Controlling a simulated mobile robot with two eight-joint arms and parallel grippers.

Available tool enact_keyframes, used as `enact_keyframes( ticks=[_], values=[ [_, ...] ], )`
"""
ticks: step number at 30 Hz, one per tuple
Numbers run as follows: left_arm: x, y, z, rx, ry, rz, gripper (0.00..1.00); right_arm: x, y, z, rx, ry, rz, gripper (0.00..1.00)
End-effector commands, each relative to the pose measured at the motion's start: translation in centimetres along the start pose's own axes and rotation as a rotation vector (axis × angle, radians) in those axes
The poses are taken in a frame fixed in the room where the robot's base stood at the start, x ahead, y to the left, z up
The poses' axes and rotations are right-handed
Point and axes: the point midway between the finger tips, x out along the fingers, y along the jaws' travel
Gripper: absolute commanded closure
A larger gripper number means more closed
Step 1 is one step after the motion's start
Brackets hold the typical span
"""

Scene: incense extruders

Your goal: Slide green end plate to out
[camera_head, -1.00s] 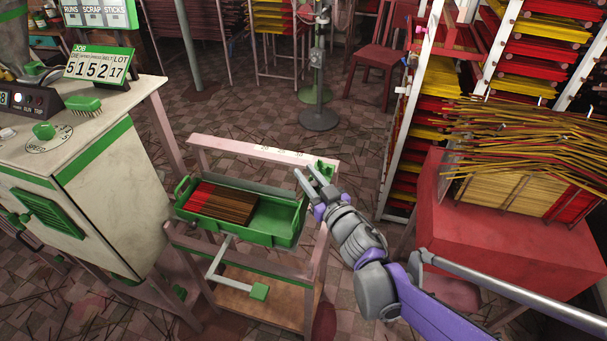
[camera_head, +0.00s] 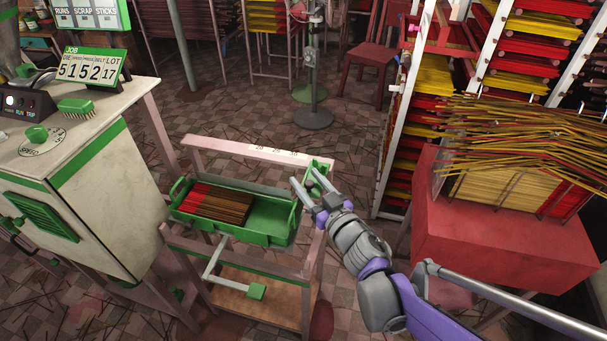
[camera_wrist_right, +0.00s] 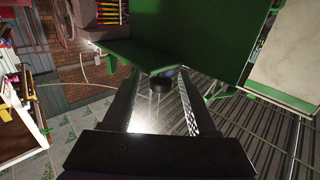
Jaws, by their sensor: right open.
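The green end plate (camera_head: 319,168) stands at the right end of the pink rail in the head view. A large green plate face (camera_wrist_right: 205,35) fills the upper middle of the right wrist view; it looks like this end plate seen close. My right gripper (camera_head: 305,187) is open beside the end plate, on its near side, above the tray's right end. In the wrist view its two fingers (camera_wrist_right: 160,95) are spread, with a short dark round knob (camera_wrist_right: 161,82) in front of and between them. I cannot tell whether they touch it. My left gripper is not in view.
A green tray (camera_head: 268,226) holding brown and red sticks sits on the pink stand, below the marked rail (camera_head: 235,148). The cream machine cabinet (camera_head: 105,185) is at left. A red table (camera_head: 500,235) with stacked incense sticks is at right.

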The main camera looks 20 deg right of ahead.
Motion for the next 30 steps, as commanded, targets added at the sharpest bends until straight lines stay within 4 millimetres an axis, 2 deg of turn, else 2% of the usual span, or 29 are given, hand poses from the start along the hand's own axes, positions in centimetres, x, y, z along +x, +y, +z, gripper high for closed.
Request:
enact_keyframes(
  ticks=[1,6,12,17,30],
  values=[
    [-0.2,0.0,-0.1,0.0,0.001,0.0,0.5,-1.2,0.1,-0.1,-0.001,0.001,0.003,0.41],
    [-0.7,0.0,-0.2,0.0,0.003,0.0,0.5,-4.7,0.1,-0.1,-0.002,0.001,0.003,0.41],
    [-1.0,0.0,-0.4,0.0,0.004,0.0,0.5,-7.5,0.1,-0.1,-0.001,0.0,0.002,0.41],
    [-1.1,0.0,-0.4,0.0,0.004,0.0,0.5,-8.2,0.1,0.0,0.0,0.0,0.002,0.41],
    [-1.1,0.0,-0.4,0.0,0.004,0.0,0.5,-8.2,0.0,0.0,0.0,0.0,0.001,0.41]
  ],
)
